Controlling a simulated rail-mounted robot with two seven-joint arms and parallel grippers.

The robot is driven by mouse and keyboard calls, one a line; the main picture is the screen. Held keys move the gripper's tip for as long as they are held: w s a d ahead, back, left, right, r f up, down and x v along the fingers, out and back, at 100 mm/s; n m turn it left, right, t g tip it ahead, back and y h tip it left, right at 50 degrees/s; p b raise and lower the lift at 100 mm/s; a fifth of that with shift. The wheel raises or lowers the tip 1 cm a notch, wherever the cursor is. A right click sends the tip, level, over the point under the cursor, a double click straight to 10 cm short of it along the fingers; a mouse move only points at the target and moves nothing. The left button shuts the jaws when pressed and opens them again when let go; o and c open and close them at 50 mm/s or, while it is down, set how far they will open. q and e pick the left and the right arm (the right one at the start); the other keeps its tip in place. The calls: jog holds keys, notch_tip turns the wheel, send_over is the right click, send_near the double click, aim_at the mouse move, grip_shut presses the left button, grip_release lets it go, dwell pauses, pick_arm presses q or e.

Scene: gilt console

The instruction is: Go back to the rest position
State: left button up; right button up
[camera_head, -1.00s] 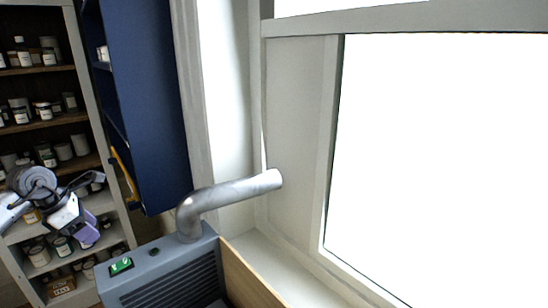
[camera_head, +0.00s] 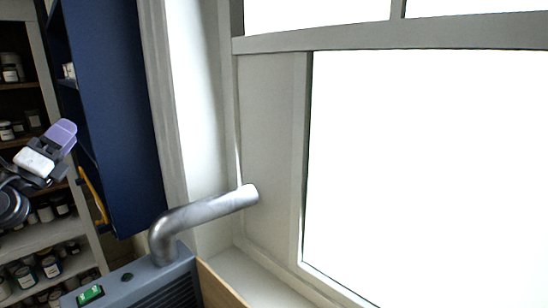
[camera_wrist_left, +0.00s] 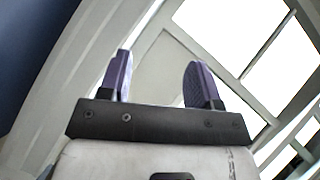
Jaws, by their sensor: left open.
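My left gripper (camera_head: 62,136) is at the left edge of the head view, raised in front of the shelves, with purple fingers pointing up and to the right. In the left wrist view its two purple fingers (camera_wrist_left: 160,80) stand apart with nothing between them. Behind them are a pale wall and window frame. It touches nothing that I can see. My right gripper is in neither view.
A grey machine (camera_head: 140,283) with a green switch and a bent metal pipe (camera_head: 205,212) stands at the bottom, beside the window (camera_head: 430,160). A blue cabinet (camera_head: 112,110) stands behind. Shelves (camera_head: 45,237) with several jars are at left.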

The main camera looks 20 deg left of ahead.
pick_arm(q)
notch_tip(320, 180, up, 3)
jog(key=s+d+n+t+y, duration=0.2)
jog(key=n+y, duration=0.7)
jog(key=n, duration=0.2)
jog(key=s+d+f+n+g+h, duration=0.15)
jog(key=d+f+n+g, duration=0.5)
jog(key=f, duration=0.65)
jog(key=s+d+f+n+g+h, duration=0.1)
jog(key=s+d+f+n+g, duration=0.15)
jog(key=d+f, duration=0.85)
jog(key=s+d+f+n+g+h, duration=0.15)
jog(key=d+f+n+g, duration=0.4)
jog(key=f, duration=1.05)
jog(key=s+d+f+n+g+h, duration=0.15)
jog(key=s+d+f+g, duration=0.25)
jog(key=s+f, duration=0.85)
jog(key=s+d+f+n+g+h, duration=0.15)
jog(key=s+d+f+g, duration=0.35)
jog(key=s+f, duration=0.75)
notch_tip(320, 180, up, 22)
jog(key=p, duration=2.2)
jog(key=shift+s+a+r+m, duration=0.15)
jog(key=shift+s+m, duration=0.3)
